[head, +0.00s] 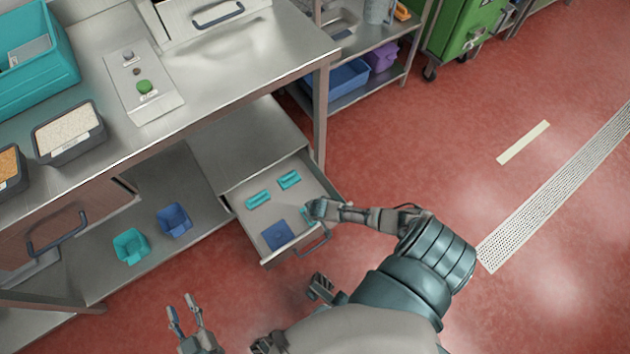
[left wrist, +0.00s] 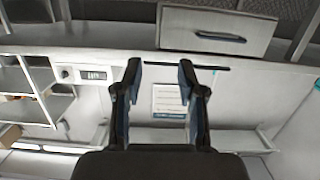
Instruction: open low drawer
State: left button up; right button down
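The low drawer (head: 246,225) under the metal table stands pulled out in the head view. It holds two teal pieces (head: 258,199) and a flat blue piece (head: 277,235). Its dark handle (head: 314,246) is on the front face. My right gripper (head: 314,209) is at the drawer's front right part, above the handle; its fingers are small and partly hidden, so I cannot tell their grip. My left gripper (head: 186,317) is low in the head view, apart from the drawer, with fingers spread and empty. It also shows open in the left wrist view (left wrist: 160,72).
Another handle (head: 57,234) is on the table's left side. A teal cup (head: 131,246) and a blue cup (head: 174,219) stand on the lower shelf. A table leg (head: 320,115) stands behind the drawer.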

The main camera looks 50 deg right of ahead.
pick_arm(q)
jog(key=s+a+f+g+y+p, duration=0.2)
jog(key=s+a+f+g+p, duration=0.1)
jog(key=s+f+g, duration=0.3)
jog(key=shift+s+f+g, duration=0.15)
jog(key=shift+f+g, duration=0.35)
jog(key=shift+f, duration=0.25)
pick_arm(e)
jog(key=v, duration=0.6)
